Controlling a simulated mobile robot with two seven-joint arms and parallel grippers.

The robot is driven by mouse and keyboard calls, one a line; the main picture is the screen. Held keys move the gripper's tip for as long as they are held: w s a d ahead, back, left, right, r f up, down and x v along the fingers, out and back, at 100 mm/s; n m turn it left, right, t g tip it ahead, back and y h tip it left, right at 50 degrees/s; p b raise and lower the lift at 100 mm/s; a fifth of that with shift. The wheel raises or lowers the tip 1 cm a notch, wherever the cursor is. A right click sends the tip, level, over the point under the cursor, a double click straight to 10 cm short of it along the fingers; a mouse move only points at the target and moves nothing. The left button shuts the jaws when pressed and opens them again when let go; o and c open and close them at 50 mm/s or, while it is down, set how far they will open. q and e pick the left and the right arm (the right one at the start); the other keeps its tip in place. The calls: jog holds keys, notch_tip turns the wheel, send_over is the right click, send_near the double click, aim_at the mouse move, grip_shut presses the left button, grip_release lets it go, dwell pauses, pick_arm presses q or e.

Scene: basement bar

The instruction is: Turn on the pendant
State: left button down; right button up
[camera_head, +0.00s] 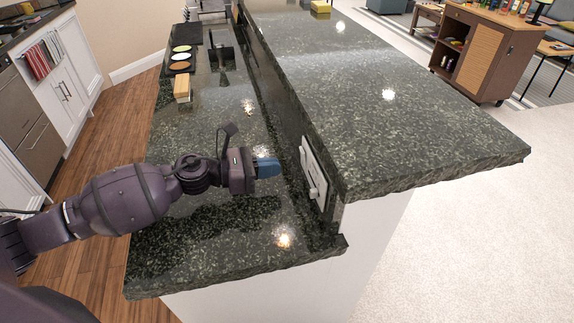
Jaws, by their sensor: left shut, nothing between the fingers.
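A white switch plate (311,172) is set on the short dark upright wall between the lower counter and the raised bar top. A small lever sticks out near its lower end. My left gripper (268,168) reaches in from the left over the lower counter, with its blue fingertips pointing right toward the plate. The fingertips are shut and empty, a short gap to the left of the plate. The pendant itself does not show. My right gripper does not show.
The lower granite counter (215,120) carries a wooden block (182,88) and a dark tray with several small round dishes farther back. The raised granite bar top (400,110) overhangs to the right of the plate. A yellow sponge-like item (321,7) lies at its far end.

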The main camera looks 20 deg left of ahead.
pick_arm(q)
jog(key=v, duration=0.6)
dwell(0.5)
